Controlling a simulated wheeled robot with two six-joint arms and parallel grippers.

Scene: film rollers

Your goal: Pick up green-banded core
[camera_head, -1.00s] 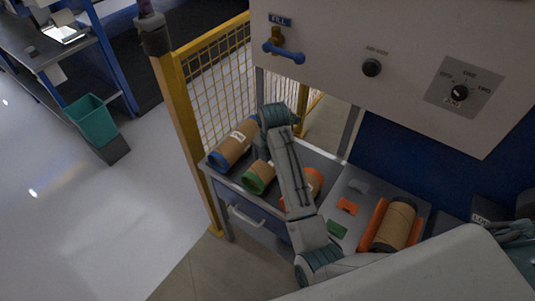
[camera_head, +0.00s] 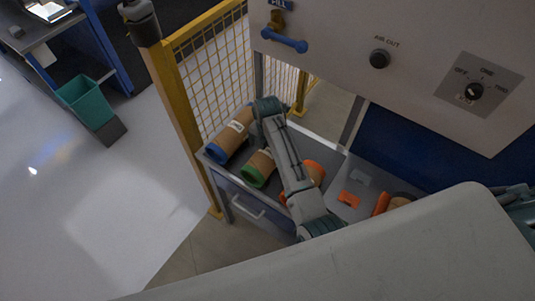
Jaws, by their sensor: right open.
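The green-banded core (camera_head: 258,168) is a brown cardboard roll with a green ring at its near end. It lies on the grey top of the cabinet, between a blue-banded core (camera_head: 231,137) and an orange-banded core (camera_head: 314,173). My right arm reaches over the cabinet from the lower right, and its bent wrist is above the far end of the green-banded core. My right gripper (camera_head: 260,137) points down there, open, mostly hidden by the wrist; I cannot tell whether it touches the core. My left gripper is not in view.
Another brown core in an orange cradle (camera_head: 382,204) is partly hidden by a large pale part of my body. A yellow mesh fence (camera_head: 213,68) stands behind the cabinet. A machine panel (camera_head: 425,70) overhangs on the right.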

